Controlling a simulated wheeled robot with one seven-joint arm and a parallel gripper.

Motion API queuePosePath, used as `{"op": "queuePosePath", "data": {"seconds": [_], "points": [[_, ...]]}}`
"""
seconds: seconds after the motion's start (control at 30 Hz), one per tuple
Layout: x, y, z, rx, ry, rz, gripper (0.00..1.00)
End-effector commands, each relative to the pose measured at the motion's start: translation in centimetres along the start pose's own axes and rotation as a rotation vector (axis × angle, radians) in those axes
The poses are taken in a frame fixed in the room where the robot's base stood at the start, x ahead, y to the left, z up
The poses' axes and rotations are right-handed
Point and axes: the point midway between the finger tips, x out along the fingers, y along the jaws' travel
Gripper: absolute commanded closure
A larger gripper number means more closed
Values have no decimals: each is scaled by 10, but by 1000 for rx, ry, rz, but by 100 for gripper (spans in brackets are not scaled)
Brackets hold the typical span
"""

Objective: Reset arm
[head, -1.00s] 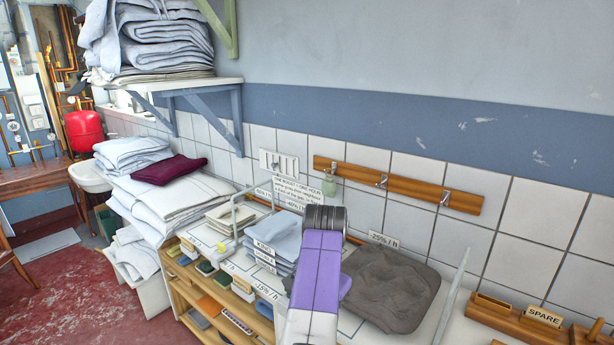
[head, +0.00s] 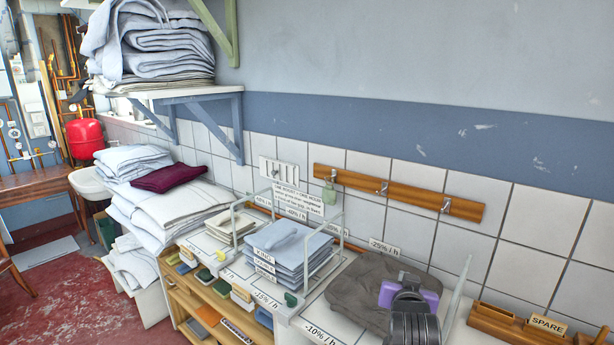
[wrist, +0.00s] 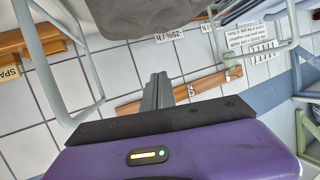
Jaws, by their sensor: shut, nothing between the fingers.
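My arm shows at the lower right of the head view, with its purple wrist part (head: 425,297) in front of the dark grey folded cloth. The fingers cannot be made out in the head view. In the wrist view my gripper (wrist: 158,88) is shut, its two dark fingers together with nothing between them. Behind the fingers there are white wall tiles and the wooden hook rail (wrist: 190,90). The dark grey cloth (head: 360,285) lies on the counter by the "-25% / h" label and also shows at the top of the wrist view (wrist: 150,15).
A wire rack (head: 340,240) stands around the folded blue-grey cloths (head: 285,250). A clear upright panel (head: 458,290) and the wooden "SPARE" holder (head: 545,325) are right of my arm. The wall shelf (head: 185,93) holds folded linen. Space above the counter is clear.

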Motion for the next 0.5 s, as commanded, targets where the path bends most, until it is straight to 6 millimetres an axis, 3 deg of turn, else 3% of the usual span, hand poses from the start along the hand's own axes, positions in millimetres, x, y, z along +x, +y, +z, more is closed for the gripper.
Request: {"op": "queuePosePath", "data": {"seconds": [0.03,0.2,0.5], "points": [[-8,15,7,-42,47,-4,100],[-44,43,19,-158,202,-52,100],[-136,71,63,-307,376,-173,100]]}}
